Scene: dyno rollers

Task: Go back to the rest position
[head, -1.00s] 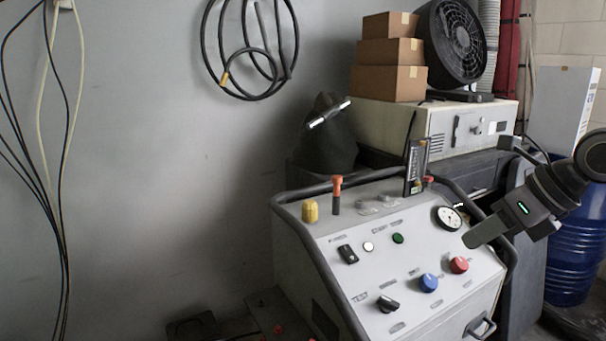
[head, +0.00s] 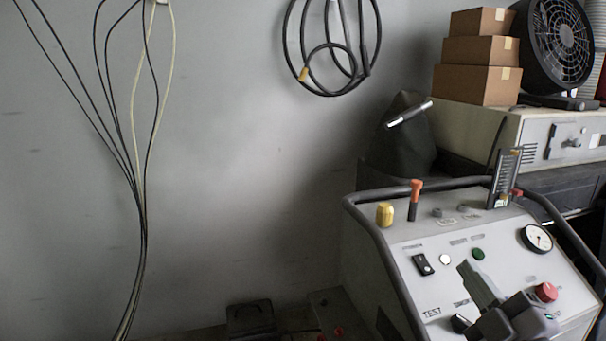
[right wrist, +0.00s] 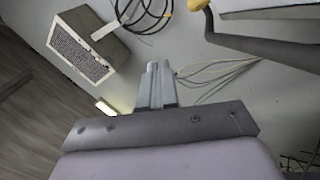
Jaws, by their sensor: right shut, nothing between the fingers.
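My right gripper (head: 474,280) is at the lower right of the head view, in front of the grey control console (head: 410,262). Its closed fingers point up and to the left and cover part of the panel. I cannot tell the gap between the fingers and the panel. In the right wrist view the two fingers (right wrist: 157,84) are together with nothing between them. My left gripper is not in view.
The console has a dark tubular rail (head: 368,226), a red knob (head: 545,292), an orange-topped lever (head: 416,190) and a gauge (head: 536,238). Cables (head: 142,200) hang on the left wall. Boxes (head: 475,86) and a fan (head: 556,45) stand behind.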

